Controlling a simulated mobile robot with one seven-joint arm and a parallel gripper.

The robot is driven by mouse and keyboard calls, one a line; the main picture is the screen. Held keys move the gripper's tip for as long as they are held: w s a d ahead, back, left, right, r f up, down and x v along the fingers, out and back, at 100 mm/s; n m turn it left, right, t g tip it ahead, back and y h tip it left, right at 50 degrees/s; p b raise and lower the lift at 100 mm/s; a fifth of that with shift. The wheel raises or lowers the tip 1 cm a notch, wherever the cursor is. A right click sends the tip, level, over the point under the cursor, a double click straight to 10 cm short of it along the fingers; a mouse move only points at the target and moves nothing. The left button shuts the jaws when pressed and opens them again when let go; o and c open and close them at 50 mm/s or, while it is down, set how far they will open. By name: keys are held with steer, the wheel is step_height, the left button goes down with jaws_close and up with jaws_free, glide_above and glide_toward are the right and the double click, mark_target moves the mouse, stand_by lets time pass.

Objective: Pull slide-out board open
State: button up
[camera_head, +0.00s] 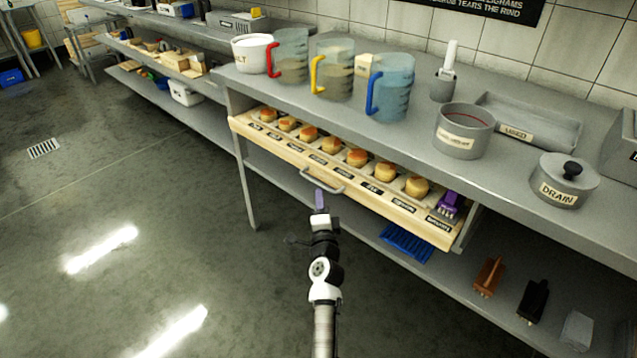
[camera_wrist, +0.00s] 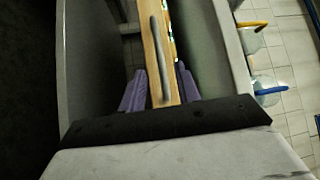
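The slide-out board (camera_head: 375,192) is pale wood and sits under the grey counter top. Its front part shows, with a row of small cheese wheels (camera_head: 357,157) and dark labels; its back is hidden under the counter. A grey bar handle (camera_head: 323,184) is on its front edge. My gripper (camera_head: 319,198) is just in front of the handle. In the wrist view, my gripper's purple fingers (camera_wrist: 160,88) are open and spread to either side of the board's front edge and its handle (camera_wrist: 156,60). Nothing is held; I cannot tell whether they touch.
Measuring jugs (camera_head: 333,68), a grey pot (camera_head: 464,130) and a lidded DRAIN pot (camera_head: 564,180) stand on the counter. A purple brush (camera_head: 448,205) is at the board's right end. Brushes (camera_head: 487,276) lie on the lower shelf. The floor (camera_head: 150,230) in front is clear.

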mark_target(319, 185)
steer(key=w, duration=0.5)
steer(key=w+r, duration=0.1)
steer(key=w, duration=0.1)
steer(key=shift+w+a, duration=0.15)
jaws_close()
